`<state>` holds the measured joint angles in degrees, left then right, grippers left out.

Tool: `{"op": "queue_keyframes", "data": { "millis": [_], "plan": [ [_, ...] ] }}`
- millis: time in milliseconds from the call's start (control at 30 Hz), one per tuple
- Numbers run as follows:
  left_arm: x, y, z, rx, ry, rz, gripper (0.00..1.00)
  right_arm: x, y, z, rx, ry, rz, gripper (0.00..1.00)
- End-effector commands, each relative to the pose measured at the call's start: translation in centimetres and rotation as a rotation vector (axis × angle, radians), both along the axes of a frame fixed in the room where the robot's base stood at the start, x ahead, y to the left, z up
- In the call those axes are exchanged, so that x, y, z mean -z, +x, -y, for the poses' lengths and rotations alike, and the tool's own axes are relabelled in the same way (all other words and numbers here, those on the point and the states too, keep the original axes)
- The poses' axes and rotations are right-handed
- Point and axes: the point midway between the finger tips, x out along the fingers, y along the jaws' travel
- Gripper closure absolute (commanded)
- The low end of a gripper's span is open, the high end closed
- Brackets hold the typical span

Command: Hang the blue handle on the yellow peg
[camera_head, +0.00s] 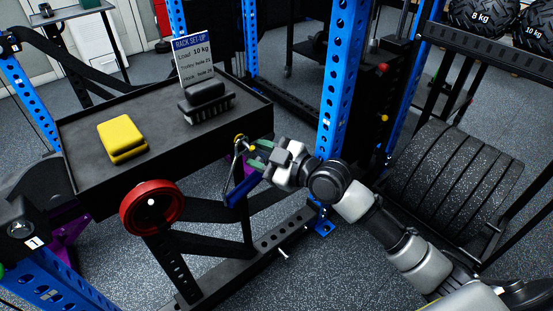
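The blue handle (242,188) is near the right front corner of the black tray, with its blue grip low and its grey frame rising to the yellow peg (251,148). The frame's top meets the peg, and the handle appears to hang there, slightly tilted. At this size I cannot tell fully whether the loop is around the peg. My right gripper (260,154) comes in from the right, just beside the peg and the frame. Its green-tipped fingers are apart, and nothing clearly shows clamped between them. My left gripper is not in view.
The black tray (85,148) holds a yellow block (122,139), a black brush-like block (206,102) and a sign card (192,61). A red ring (131,218) is at its front. A blue upright (333,105) stands behind my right arm. Black weight plates (455,170) are at right.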

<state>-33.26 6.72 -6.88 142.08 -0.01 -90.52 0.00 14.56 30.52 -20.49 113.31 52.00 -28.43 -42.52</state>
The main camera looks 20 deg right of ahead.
Motion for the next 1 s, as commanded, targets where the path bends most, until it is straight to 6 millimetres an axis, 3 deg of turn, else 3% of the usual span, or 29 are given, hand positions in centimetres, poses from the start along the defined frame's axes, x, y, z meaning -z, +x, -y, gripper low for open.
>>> {"op": "queue_keyframes", "data": {
  "millis": [400, 767, 867, 1000],
  "plan": [
    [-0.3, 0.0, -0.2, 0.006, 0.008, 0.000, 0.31, -0.5, -6.3, 4.9, -0.003, -0.006, -0.003, 0.63],
    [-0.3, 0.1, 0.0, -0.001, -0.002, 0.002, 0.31, -0.8, -7.8, 6.0, -0.003, 0.000, -0.002, 0.63],
    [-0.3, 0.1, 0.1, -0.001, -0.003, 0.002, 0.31, 0.3, -8.4, 5.4, -0.004, -0.005, -0.044, 0.63],
    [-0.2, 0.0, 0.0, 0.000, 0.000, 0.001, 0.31, 5.0, -11.2, 3.5, 0.027, -0.036, -0.238, 0.63]
  ]
}}
